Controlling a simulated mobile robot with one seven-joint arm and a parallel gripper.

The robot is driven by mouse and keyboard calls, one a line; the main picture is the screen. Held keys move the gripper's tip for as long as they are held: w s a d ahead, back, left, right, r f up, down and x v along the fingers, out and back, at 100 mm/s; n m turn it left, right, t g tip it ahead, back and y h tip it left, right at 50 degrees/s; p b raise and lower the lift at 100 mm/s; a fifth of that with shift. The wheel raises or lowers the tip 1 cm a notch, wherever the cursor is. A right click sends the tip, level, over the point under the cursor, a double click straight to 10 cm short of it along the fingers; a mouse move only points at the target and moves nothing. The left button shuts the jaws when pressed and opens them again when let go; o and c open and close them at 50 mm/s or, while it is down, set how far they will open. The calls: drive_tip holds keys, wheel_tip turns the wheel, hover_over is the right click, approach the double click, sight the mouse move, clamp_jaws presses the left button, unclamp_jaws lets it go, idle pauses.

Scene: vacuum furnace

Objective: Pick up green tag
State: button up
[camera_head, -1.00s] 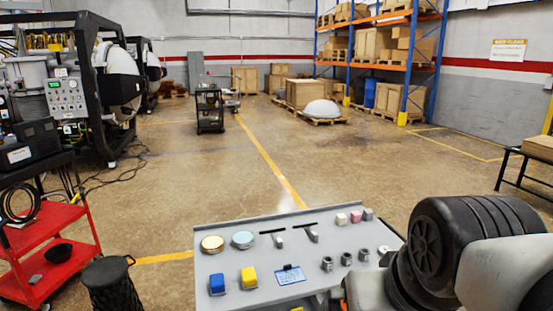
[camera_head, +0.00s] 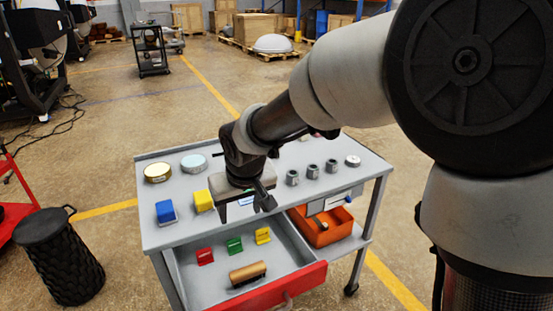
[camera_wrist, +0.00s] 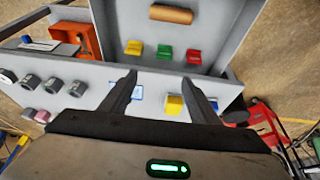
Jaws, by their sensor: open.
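The green tag (camera_head: 234,245) stands in the open drawer (camera_head: 188,283) of the grey cart, between a red tag (camera_head: 205,256) and a yellow tag (camera_head: 263,236). In the wrist view the green tag (camera_wrist: 164,52) is beyond my fingertips, between the yellow tag (camera_wrist: 133,48) and the red tag (camera_wrist: 194,56). My gripper (camera_head: 243,205) is open and empty. It is above the front part of the cart top, behind and above the drawer, apart from the tag. The fingers also show in the wrist view (camera_wrist: 163,84).
A brown cylinder (camera_head: 247,273) lies in the drawer in front of the tags. The cart top (camera_head: 150,238) holds a blue block (camera_head: 165,211), a yellow block (camera_head: 203,201), round lids and several metal nuts. An orange bin (camera_head: 322,230) is on the right, below the top.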

drive_tip(key=b, duration=0.3)
approach(234, 240)
drive_tip(key=x, duration=0.5)
drive_tip(key=shift+w+a, duration=0.15)
drive_tip(key=shift+a, duration=0.05)
drive_tip(key=b+x, duration=0.1)
drive_tip(key=x, duration=0.3)
drive_tip(key=shift+d+f+b, duration=0.1)
drive_tip(key=shift+f+b, duration=0.2)
drive_tip(key=shift+f, duration=0.1)
drive_tip(key=shift+w+f, duration=0.2)
drive_tip(key=shift+f, duration=0.1)
drive_tip(key=shift+c, duration=0.4)
drive_tip(key=c, duration=1)
